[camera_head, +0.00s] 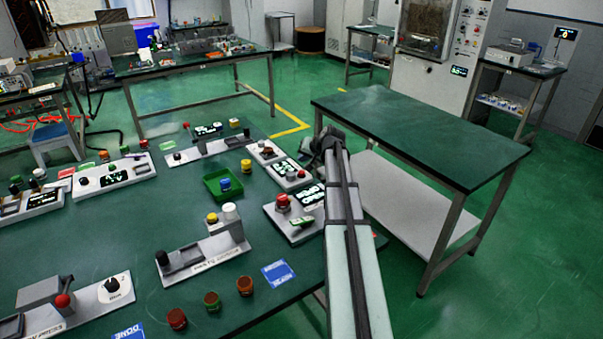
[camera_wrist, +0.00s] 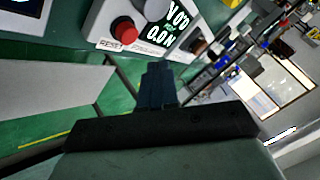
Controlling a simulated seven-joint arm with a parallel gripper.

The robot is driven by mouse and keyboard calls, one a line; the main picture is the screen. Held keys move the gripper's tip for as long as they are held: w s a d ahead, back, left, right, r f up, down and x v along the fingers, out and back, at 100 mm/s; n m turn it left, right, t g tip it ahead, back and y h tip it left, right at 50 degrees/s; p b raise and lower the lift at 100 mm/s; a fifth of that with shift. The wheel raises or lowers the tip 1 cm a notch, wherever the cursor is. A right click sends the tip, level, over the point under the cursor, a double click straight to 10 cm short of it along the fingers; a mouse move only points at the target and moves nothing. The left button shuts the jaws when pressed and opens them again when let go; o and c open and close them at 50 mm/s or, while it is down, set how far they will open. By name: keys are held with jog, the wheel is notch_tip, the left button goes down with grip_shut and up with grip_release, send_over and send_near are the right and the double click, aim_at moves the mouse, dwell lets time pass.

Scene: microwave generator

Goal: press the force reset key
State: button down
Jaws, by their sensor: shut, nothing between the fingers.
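A lit display (camera_wrist: 168,28) on this panel shows zero readings, one apparently in N. My gripper (camera_wrist: 155,70) is shut and empty, its fingertips apart from the button and just below the panel in the picture. In the head view my gripper (camera_head: 318,150) is near the table's right edge, beside a display panel (camera_head: 280,166); its fingertips are partly hidden by my arm.
Another panel (camera_head: 297,222) with a red button (camera_head: 283,202) stands close to my arm. A green tray (camera_head: 214,191) with a blue-topped part lies left of it. More panels crowd the main table. A second green-topped table (camera_head: 420,135) is clear at the right.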

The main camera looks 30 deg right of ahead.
jog(key=shift+r, duration=1.1)
